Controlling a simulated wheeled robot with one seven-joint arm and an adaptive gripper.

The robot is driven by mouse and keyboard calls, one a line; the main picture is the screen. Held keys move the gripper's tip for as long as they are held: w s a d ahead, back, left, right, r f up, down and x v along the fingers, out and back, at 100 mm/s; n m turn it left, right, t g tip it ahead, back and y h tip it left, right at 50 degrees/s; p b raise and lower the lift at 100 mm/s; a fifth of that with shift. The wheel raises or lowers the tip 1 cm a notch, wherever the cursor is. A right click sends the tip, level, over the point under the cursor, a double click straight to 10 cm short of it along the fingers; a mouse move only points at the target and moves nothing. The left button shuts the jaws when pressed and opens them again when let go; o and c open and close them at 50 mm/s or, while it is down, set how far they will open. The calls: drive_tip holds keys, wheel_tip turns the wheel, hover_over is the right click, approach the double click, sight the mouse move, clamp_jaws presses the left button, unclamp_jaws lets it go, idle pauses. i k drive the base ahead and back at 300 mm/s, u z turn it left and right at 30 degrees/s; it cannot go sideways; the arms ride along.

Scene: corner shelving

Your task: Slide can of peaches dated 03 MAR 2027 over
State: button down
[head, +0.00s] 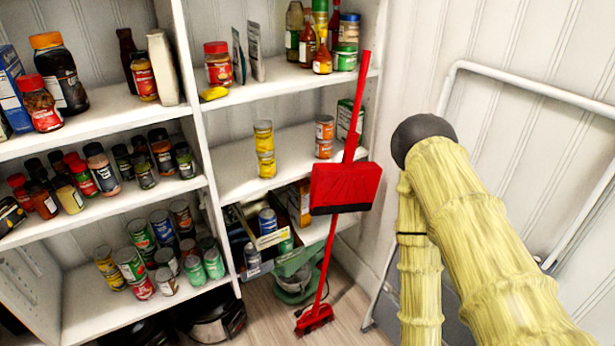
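Two yellow-labelled cans stand stacked on the middle shelf of the right-hand shelving, an upper can (264,136) on a lower can (266,165). No label or date is readable, so I cannot tell which can is the peaches dated 03 MAR 2027. My arm, in a yellow cover, bends at the right and runs down out of the picture. My gripper is not in view.
A red broom and dustpan (345,186) stand before the shelf's right end. The middle shelf (228,180) is bare around the yellow cans. Lower left shelves hold several cans and jars. A box of cans (268,236) sits below. A white folding frame (520,83) leans right.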

sight(266, 164)
drive_tip(key=z, duration=2.85)
drive_tip(key=k, duration=0.65)
drive_tip(key=u, duration=2.55)
drive_tip(key=i, duration=0.5)
